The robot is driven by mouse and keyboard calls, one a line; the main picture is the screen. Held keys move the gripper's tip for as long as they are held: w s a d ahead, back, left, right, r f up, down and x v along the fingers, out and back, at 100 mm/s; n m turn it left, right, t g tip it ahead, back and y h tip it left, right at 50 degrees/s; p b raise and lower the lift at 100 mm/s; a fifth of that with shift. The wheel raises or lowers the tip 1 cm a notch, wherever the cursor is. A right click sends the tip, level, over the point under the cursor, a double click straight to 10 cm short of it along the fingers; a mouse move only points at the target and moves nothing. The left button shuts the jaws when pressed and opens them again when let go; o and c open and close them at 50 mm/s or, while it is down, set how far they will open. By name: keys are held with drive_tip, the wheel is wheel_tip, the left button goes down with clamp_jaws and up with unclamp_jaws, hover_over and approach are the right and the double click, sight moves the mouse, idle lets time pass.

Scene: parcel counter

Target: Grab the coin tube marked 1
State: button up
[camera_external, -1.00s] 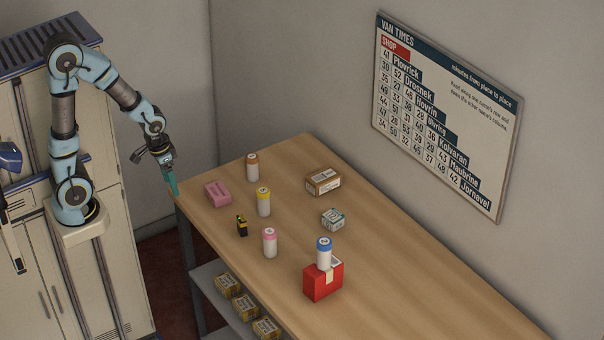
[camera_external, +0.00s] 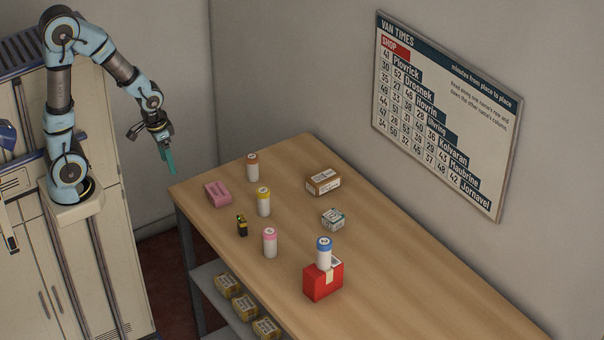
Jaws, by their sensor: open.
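Several white coin tubes with coloured caps are on the wooden counter, and the marks on their caps are too small to read. The orange-capped tube (camera_external: 252,168) stands at the back left. The yellow-capped tube (camera_external: 263,203) and the pink-capped tube (camera_external: 270,244) stand nearer the front edge. My gripper (camera_external: 172,172) is open and empty, with teal fingers pointing down, in the air by the counter's left corner, apart from every tube.
On the counter (camera_external: 400,265) are a pink block (camera_external: 218,194), a small black and yellow item (camera_external: 242,226), a brown box (camera_external: 323,181) and a small white-green box (camera_external: 333,219). A lower shelf (camera_external: 207,276) holds several yellowish packs. The counter's right part is clear.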

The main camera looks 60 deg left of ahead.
drive_tip(key=shift+o, duration=0.5)
drive_tip(key=m+g+b, duration=0.2)
drive_tip(key=b, duration=1.1)
approach(254, 167)
drive_tip(key=shift+w+a+f, duration=0.15)
drive_tip(key=shift+a+f, duration=0.05)
drive_tip(key=shift+a, duration=0.2)
drive_tip(key=shift+w+a+f, duration=0.15)
drive_tip(key=shift+a+f, duration=0.05)
drive_tip(key=shift+a, duration=0.15)
wheel_tip(254, 167, down, 5)
drive_tip(key=shift+f+p, duration=0.15)
drive_tip(key=shift+p, duration=0.8)
drive_tip(key=shift+s+f+p, duration=0.1)
drive_tip(key=shift+f+p, duration=1.15)
drive_tip(key=shift+f, duration=1.4)
clamp_jaws()
